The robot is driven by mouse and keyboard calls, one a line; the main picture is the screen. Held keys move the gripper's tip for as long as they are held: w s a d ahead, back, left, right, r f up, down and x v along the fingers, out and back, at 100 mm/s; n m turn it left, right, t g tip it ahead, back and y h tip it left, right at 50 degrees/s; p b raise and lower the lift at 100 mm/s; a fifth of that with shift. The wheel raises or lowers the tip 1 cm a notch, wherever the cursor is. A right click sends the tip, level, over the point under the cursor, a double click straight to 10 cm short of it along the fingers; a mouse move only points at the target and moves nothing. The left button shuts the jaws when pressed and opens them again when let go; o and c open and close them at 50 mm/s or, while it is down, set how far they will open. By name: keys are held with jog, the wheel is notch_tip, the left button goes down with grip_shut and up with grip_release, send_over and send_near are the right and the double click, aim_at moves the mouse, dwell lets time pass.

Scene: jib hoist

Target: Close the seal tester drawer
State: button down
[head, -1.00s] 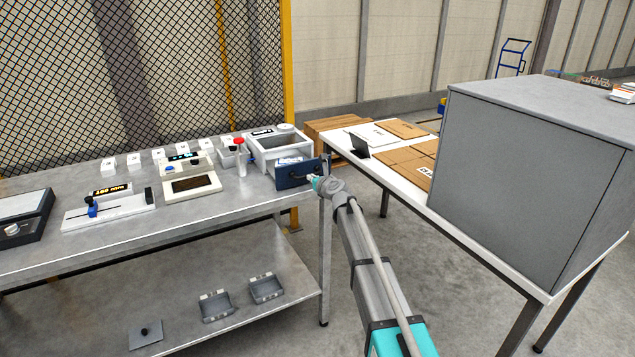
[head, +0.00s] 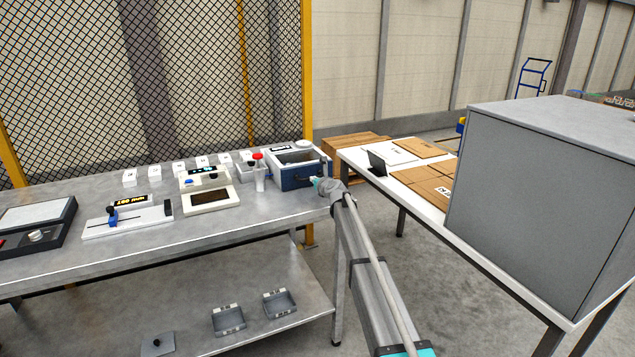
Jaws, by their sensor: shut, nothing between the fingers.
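The seal tester (head: 297,159) is a white box with an open top at the right end of the metal bench. Its dark blue drawer front (head: 294,180) sits close against the body, and no gap shows between them. My gripper (head: 317,183) is at the right part of the drawer front, with the arm reaching up from the lower right. The fingers are small and partly hidden by the wrist. They are shut with nothing in them. Whether they touch the front cannot be told.
A display device (head: 208,193) and a slide gauge (head: 127,217) lie farther left on the bench (head: 245,215). A white table (head: 423,208) with cardboard and a large grey cabinet (head: 530,200) stand at right.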

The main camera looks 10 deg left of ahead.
jog(key=shift+w+a+r, duration=0.1)
jog(key=shift+w+a, duration=0.1)
jog(key=shift+w, duration=0.15)
jog(key=shift+s+d, duration=0.35)
jog(key=shift+s, duration=0.15)
jog(key=p+v, duration=0.3)
jog(key=v, duration=1)
jog(key=shift+s, duration=0.3)
jog(key=shift+d, duration=0.15)
